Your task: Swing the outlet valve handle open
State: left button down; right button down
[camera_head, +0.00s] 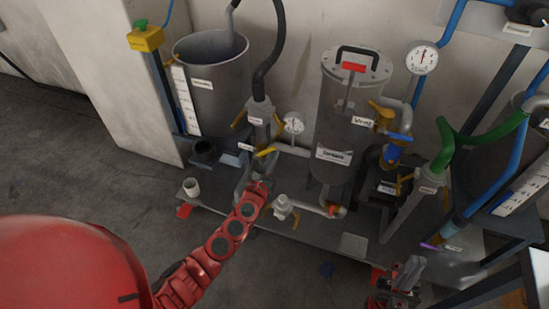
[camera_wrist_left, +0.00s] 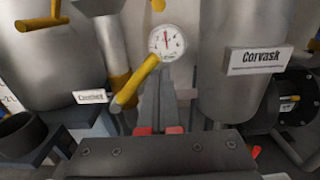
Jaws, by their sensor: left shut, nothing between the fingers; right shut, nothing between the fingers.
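The outlet valve handle (camera_head: 266,152) is a yellow lever beside a small white label in the head view. In the left wrist view the yellow handle (camera_wrist_left: 134,84) slants from lower left up to the right, beside the label "Outlet" (camera_wrist_left: 90,97). My left gripper (camera_head: 246,172) is shut and empty, just below the handle. In the left wrist view its fingers (camera_wrist_left: 156,80) point forward, with the tips close to the handle's upper end; I cannot tell if they touch. My right gripper (camera_head: 411,266) is shut and empty at the lower right.
A round gauge (camera_head: 293,126) sits just behind the handle. The labelled grey tank (camera_head: 345,110) stands to its right, with a white valve (camera_head: 283,206) low in front. An open grey bucket (camera_head: 213,82) stands at the left. The floor (camera_head: 90,165) at left is clear.

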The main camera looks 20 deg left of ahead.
pick_arm(q)
jog(key=shift+a+r, duration=0.25)
jog(key=shift+r, duration=0.25)
jog(key=shift+a+r+p, duration=0.55)
jog(key=shift+a+r, duration=0.05)
jog(key=shift+r, duration=0.05)
jog(key=shift+a+r, duration=0.5)
jog(key=shift+a, duration=0.4)
